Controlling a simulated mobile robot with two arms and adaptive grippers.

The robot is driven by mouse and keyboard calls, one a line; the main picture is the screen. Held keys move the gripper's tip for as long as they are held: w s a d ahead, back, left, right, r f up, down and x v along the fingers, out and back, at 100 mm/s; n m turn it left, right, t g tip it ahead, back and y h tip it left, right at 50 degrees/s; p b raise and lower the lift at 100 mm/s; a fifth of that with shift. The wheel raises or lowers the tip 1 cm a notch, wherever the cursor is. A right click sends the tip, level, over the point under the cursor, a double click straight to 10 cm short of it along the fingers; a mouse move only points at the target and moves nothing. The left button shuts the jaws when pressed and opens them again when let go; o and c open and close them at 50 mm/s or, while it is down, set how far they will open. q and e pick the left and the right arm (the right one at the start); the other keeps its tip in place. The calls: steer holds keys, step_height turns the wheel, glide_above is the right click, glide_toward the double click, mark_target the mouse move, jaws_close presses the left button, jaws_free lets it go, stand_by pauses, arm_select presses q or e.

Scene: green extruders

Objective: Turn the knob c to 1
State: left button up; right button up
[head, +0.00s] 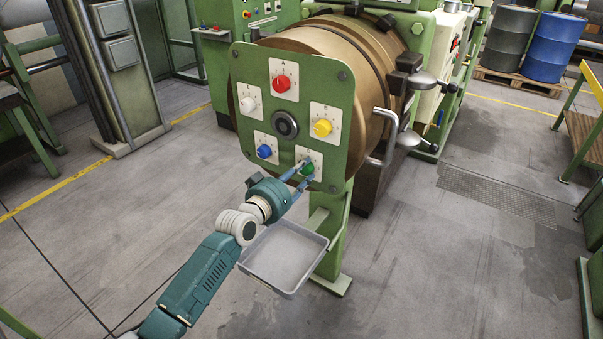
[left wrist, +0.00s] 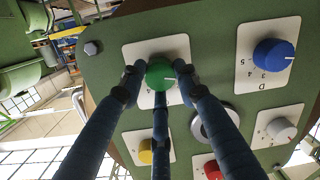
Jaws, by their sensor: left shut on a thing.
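The green knob (head: 308,168) sits at the lower right of the green panel (head: 256,108); I take it as knob c, though its letter cannot be read. It also shows in the left wrist view (left wrist: 160,72), on a white plate (left wrist: 182,46). A white pointer mark on the knob faces right in that view. My left gripper (head: 302,172) is shut on the green knob, its fingers around it in the left wrist view (left wrist: 162,82). The fingers hide part of the plate and its numbers. My right gripper is not in view.
Close by are the blue knob (head: 264,151), yellow knob (head: 322,127), red knob (head: 281,84), white knob (head: 248,105) and a dark round hub (head: 285,125). A bent metal handle (head: 386,140) stands to the right. A grey tray (head: 284,257) lies below the arm.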

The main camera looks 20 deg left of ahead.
arm_select(q)
steer(key=shift+w+a+r+n, duration=0.15)
steer(key=shift+r+n, duration=0.25)
steer(key=shift+r, duration=0.1)
steer(key=o, duration=0.9)
steer(key=shift+o, duration=1.3)
steer(key=shift+f, duration=0.25)
steer(key=v, duration=1.2)
